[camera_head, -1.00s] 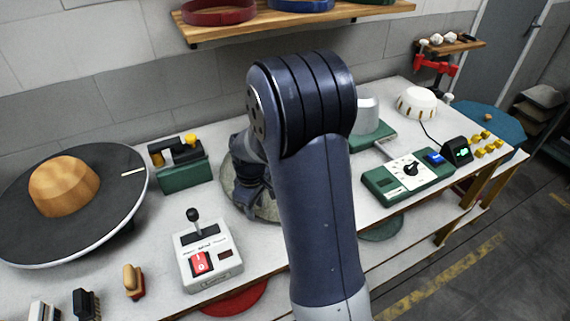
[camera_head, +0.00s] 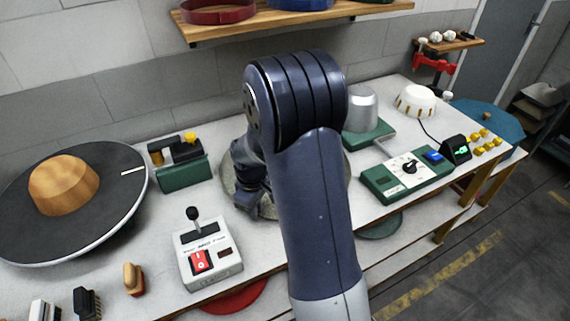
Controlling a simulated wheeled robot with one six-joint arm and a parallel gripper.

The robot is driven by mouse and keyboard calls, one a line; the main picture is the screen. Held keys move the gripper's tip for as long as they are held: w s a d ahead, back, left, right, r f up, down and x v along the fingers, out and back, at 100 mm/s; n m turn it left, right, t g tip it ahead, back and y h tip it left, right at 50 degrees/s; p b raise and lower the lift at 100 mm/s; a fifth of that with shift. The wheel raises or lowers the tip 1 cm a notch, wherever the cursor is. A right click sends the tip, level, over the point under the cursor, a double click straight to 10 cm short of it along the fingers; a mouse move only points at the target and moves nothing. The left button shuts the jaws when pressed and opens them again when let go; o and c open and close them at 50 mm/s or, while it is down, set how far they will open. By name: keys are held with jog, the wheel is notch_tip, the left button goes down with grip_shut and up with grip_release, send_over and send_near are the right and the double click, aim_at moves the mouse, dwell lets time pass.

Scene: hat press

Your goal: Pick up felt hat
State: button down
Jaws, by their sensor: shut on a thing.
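The felt hat (camera_head: 229,190) is a grey-green round shape on the white workbench (camera_head: 165,225), mostly hidden behind my arm. Part of its wide brim shows left of my arm, and a sliver of what looks like the same brim shows at the right. My gripper (camera_head: 262,206), dark and partly covered by my own arm, is at the hat and shut on it. The fingertips are not clearly visible. I cannot tell whether the hat is clear of the bench.
A switch box (camera_head: 210,260) stands in front, and a green-based device (camera_head: 180,168) at the left. A large dark disc (camera_head: 110,195) carries a wooden dome (camera_head: 63,185). A metal dome (camera_head: 362,108) and a green control panel (camera_head: 405,177) lie right. A shelf (camera_head: 290,20) hangs above.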

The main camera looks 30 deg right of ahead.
notch_tip(320, 180, up, 10)
jog(key=shift+b, duration=0.4)
dwell(0.3)
jog(key=c, duration=2.1)
grip_release()
grip_shut()
